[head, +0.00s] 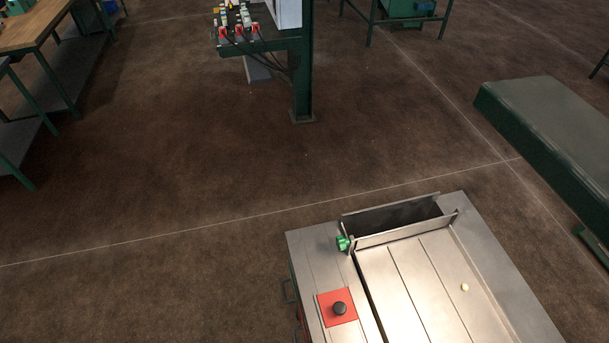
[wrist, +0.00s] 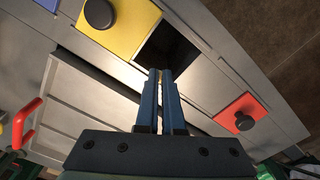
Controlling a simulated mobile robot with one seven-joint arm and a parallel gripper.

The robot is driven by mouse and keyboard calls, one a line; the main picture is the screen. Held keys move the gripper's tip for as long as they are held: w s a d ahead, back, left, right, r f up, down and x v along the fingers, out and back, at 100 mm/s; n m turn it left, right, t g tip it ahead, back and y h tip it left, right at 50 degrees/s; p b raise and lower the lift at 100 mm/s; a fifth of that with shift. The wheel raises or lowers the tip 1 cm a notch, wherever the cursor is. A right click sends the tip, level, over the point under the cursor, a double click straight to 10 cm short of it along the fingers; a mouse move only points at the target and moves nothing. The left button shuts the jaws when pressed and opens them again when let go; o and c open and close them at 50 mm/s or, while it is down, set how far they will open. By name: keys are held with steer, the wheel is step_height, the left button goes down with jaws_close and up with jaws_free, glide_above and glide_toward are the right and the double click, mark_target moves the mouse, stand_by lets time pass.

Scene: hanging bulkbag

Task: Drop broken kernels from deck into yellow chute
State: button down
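One pale kernel (head: 464,287) lies on the metal deck (head: 428,282) in the head view. In the wrist view, the yellow lid (wrist: 118,22) with a black knob sits beside a dark square opening (wrist: 168,50), which is uncovered. My gripper (wrist: 161,76) points at the near edge of this opening. Its two blue fingers are close together, with a narrow gap. A small yellowish sliver shows between the tips, seemingly a kernel, mostly hidden by the fingers. My gripper is not seen in the head view.
A red lid (head: 338,307) with a black knob lies left of the deck; a red lid (wrist: 242,117) also shows right of the opening. A red handle (wrist: 27,124) stands at the left of the wrist view. A raised metal wall (head: 405,231) bounds the deck's far end.

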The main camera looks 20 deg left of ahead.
step_height(320, 180, down, 6)
steer(key=b, duration=0.6)
steer(key=shift+f, duration=0.2)
steer(key=shift+d, duration=0.1)
steer(key=c, duration=1)
jaws_free()
steer(key=shift+o, duration=0.2)
steer(key=shift+r, duration=0.1)
step_height(320, 180, up, 13)
steer(key=shift+f+b, duration=0.1)
steer(key=shift+b, duration=0.35)
